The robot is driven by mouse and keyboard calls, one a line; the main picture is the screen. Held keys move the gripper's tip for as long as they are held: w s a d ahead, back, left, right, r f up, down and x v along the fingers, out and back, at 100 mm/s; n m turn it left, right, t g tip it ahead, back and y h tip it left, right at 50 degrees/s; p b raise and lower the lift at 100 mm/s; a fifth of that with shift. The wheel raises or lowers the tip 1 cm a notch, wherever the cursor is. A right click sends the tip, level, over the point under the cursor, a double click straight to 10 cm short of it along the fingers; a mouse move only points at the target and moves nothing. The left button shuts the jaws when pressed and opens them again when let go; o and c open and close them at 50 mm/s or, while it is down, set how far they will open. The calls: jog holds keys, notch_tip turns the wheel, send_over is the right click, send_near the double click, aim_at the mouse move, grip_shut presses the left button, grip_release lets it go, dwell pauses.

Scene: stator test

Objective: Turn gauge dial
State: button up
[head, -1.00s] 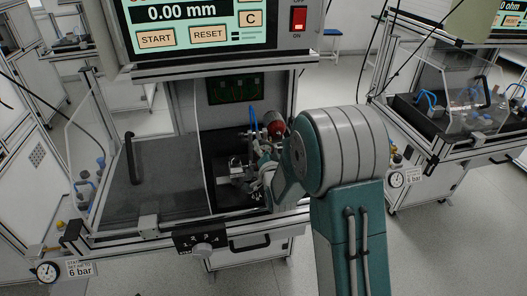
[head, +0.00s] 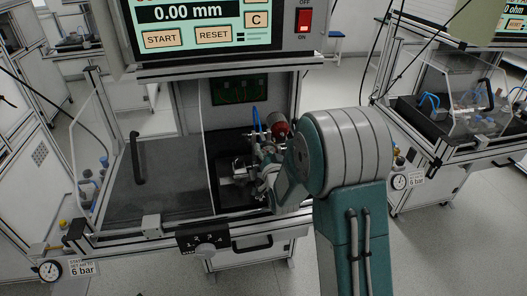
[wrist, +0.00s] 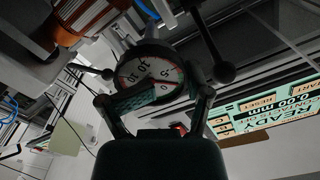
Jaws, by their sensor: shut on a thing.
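The gauge dial (wrist: 152,68) shows in the wrist view, a round white face with black numerals and a red mark, in a dark rim. My gripper (wrist: 158,90) reaches up to it, with one finger at each side of the dial, shut on it. The near edge of the face is partly covered by the left finger. In the head view my gripper (head: 268,170) is inside the open test station, beside metal fixture parts. The dial face cannot be made out there.
A red cylinder (head: 280,128) and blue hoses stand close behind my gripper. A clear cover with a black handle (head: 137,160) is at the left. A display panel (head: 200,25) reading 0.00 mm hangs above. Two black ball-ended levers flank the dial in the wrist view.

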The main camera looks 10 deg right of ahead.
aim_at(268, 144)
jog(key=n, duration=0.2)
jog(key=d+f+n, duration=0.1)
jog(key=n, duration=0.1)
jog(key=shift+s+h, duration=0.1)
jog(key=shift+h, duration=0.3)
jog(key=shift+n, duration=0.5)
jog(key=shift+r, duration=0.2)
jog(key=o, duration=1.2)
jog(key=shift+d, duration=0.25)
jog(key=shift+n, duration=0.3)
notch_tip(268, 144, up, 10)
jog(key=shift+a+f, duration=0.15)
jog(key=shift+f, duration=0.1)
jog(key=shift+a+r, duration=0.1)
jog(key=shift+r, duration=0.1)
jog(key=shift+a, duration=0.2)
